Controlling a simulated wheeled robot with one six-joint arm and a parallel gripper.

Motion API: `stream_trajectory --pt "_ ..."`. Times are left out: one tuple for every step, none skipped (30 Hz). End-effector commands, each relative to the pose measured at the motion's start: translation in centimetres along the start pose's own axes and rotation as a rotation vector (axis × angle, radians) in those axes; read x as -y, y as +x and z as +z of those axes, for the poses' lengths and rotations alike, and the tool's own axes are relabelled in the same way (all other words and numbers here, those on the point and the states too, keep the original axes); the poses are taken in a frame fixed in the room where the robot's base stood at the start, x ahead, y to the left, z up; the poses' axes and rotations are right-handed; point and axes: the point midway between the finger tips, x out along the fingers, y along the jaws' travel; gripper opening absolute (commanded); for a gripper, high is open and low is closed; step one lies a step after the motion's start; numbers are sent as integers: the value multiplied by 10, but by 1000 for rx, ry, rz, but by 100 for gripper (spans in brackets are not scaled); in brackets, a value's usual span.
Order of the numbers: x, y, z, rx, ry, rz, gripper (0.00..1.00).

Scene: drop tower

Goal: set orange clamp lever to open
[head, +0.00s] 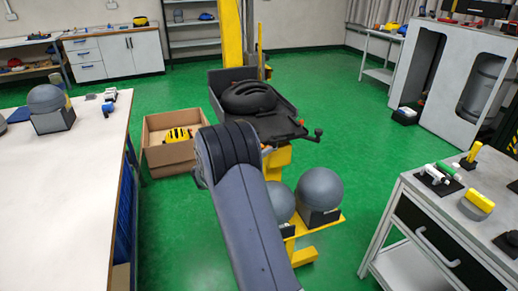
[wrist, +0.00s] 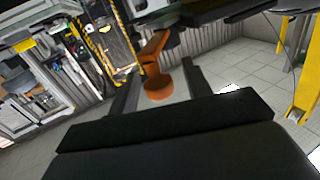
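The orange clamp lever (wrist: 156,62) shows in the wrist view, hanging below a dark plate (wrist: 232,10) with its round orange end lowest. My gripper (wrist: 160,70) is open, one dark finger on each side of the lever. I see a gap between each finger and the lever, and cannot tell how deep it sits between them. In the head view my own arm hides the gripper. A small orange bit (head: 267,150) shows beside the arm under the tray, perhaps part of the lever.
The tower's dark tray (head: 287,130) carries a black helmet (head: 248,97) beside the yellow column (head: 231,35). A cardboard box (head: 168,159) with a yellow helmet stands left. Grey ball-shaped headforms (head: 320,188) stand below. A white bench (head: 60,190) and a grey cart (head: 440,205) flank the green floor.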

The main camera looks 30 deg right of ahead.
Motion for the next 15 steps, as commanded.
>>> stream_trajectory --pt "0 0 0 0 -1 0 47" --pt "0 0 0 1 -1 0 47" --pt "0 0 0 1 -1 0 47" --pt "0 0 1 1 -1 0 47" --pt "0 -1 1 1 -1 0 47" --pt "0 -3 1 1 -1 0 47" --pt "0 -6 1 1 -1 0 47" --pt "0 -9 1 1 -1 -1 47" --pt "0 -14 1 2 -2 -1 47" --pt "0 -19 1 2 -2 -3 47" --pt "1 -25 1 1 -2 -4 47" --pt "1 -32 0 0 -2 -3 47" --pt "1 -39 1 1 -2 -4 47" --pt "1 -46 1 2 -2 -4 47" --pt "1 -54 0 0 -2 -4 47"
